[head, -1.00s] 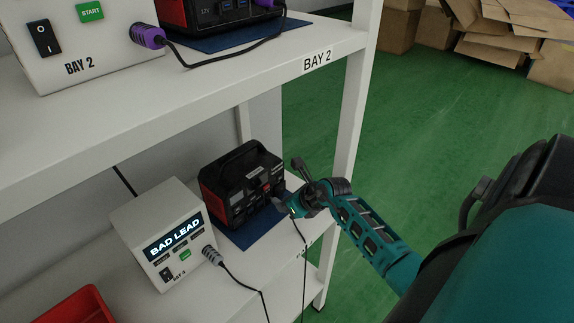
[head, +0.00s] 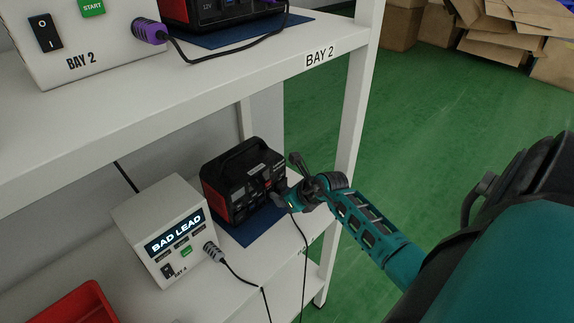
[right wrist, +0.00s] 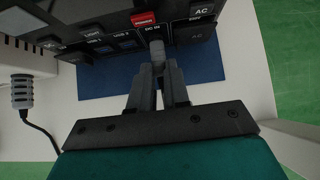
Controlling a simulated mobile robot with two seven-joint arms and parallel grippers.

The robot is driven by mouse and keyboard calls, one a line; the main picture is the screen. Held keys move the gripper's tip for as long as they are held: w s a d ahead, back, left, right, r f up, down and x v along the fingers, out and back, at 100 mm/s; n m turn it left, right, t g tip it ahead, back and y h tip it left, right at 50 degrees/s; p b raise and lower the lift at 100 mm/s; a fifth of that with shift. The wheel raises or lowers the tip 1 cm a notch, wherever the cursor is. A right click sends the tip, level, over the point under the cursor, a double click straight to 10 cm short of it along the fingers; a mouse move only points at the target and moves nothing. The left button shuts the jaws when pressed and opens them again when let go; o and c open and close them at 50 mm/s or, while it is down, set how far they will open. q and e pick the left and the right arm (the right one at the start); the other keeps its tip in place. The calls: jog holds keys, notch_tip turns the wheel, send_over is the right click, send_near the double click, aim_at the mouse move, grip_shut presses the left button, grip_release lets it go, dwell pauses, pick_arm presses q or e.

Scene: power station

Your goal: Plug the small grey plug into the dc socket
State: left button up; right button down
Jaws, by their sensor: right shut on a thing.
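The black and red power station (head: 226,187) stands on the lower shelf, its socket panel (right wrist: 118,36) facing my right gripper. My right gripper (head: 284,199) is at the front of this panel, shut on the small grey plug. In the right wrist view the fingers (right wrist: 158,82) hold the plug (right wrist: 157,66) from both sides. The plug's tip is at the panel, just below the label "DC IN" (right wrist: 153,27). The socket opening is hidden, so I cannot tell whether the plug is in it. My left gripper is out of view.
A white box (head: 150,221) reading "BAD LEAD" stands left of the station, with a grey connector (head: 212,251) in its front. A blue mat (head: 262,226) lies under the station. A shelf post (head: 357,105) is close to my right arm. A red bin (head: 75,303) is at lower left.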

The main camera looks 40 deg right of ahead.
jog(key=shift+w, duration=0.25)
dwell(0.6)
jog(key=c, duration=1)
grip_release()
jog(key=v, duration=1.3)
jog(key=shift+a, duration=0.1)
